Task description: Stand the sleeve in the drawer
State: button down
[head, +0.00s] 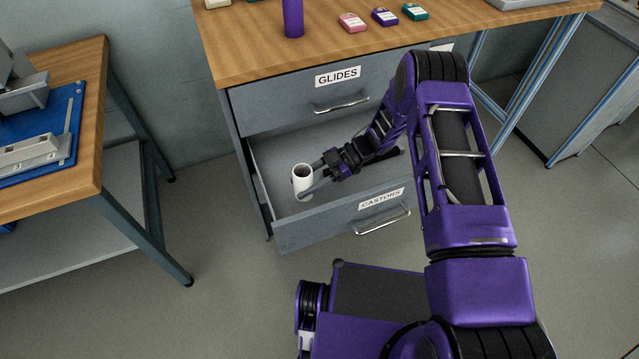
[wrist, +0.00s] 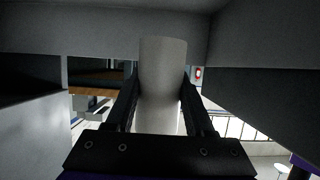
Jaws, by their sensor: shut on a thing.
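The white sleeve (head: 302,182) is a short hollow cylinder with a dark opening on top. It is upright inside the open drawer (head: 335,219) labelled CASTORS, toward its left end. My gripper (head: 311,178) reaches in from the right, with its fingers on either side of the sleeve and shut on it. In the wrist view the sleeve (wrist: 162,85) stands between the two dark fingers (wrist: 160,112). Whether its base touches the drawer floor is hard to tell.
The GLIDES drawer (head: 330,95) above is shut. The bench top (head: 250,45) overhead holds a purple cylinder (head: 293,18) and several small coloured boxes (head: 385,16). A second table (head: 92,130) stands at left. The drawer floor around the sleeve looks mostly clear.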

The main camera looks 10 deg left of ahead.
jog(key=shift+f+b, duration=0.5)
jog(key=shift+f, duration=2.9)
jog(key=shift+f, duration=0.2)
jog(key=shift+c, duration=1.4)
grip_release()
jog(key=shift+r, duration=0.1)
jog(key=shift+w+d+r, duration=0.15)
jog(key=shift+d+r, duration=0.05)
jog(key=v, duration=1.1)
jog(key=shift+w+d+r, duration=0.1)
jog(key=shift+d+r, duration=0.05)
jog(key=shift+d, duration=0.05)
